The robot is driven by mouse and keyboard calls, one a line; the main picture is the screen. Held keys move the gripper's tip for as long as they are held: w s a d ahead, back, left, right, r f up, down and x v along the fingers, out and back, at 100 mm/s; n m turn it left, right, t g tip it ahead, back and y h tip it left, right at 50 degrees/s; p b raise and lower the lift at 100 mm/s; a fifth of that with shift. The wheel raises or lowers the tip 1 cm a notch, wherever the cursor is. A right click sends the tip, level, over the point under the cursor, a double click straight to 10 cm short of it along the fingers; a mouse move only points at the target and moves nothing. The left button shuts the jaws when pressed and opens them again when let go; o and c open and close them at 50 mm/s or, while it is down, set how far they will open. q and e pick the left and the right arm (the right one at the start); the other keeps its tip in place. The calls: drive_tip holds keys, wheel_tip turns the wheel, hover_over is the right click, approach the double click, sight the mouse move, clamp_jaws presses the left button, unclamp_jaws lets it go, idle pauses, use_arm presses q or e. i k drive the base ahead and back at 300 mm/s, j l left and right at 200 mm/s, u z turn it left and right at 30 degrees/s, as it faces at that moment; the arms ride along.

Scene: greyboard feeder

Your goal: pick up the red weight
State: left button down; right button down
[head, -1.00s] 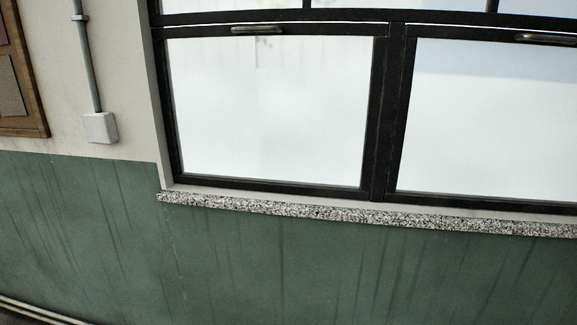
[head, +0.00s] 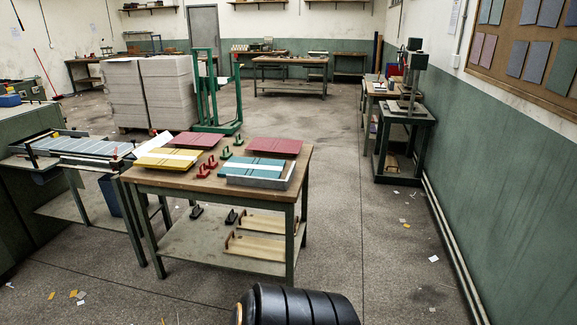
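Small red weights (head: 203,171) with upright handles stand on the wooden top of the workbench (head: 250,204), in the middle of the head view. Another red weight (head: 212,161) is just behind the front one. Green weights (head: 226,153) of similar shape stand behind and to the right of them. The red weights are in the gap between the yellow boards and the teal boards. Neither of my grippers shows in the head view.
Yellow boards (head: 166,159), teal boards (head: 251,168) in a grey tray and dark red boards (head: 274,146) lie on the bench. Black weights (head: 196,212) sit on its lower shelf. A feeder table (head: 75,148) adjoins on the left. Floor (head: 358,230) on the right is open.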

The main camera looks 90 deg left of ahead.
sight(203, 173)
drive_tip(key=u, duration=3.4)
drive_tip(key=i+j, duration=0.1)
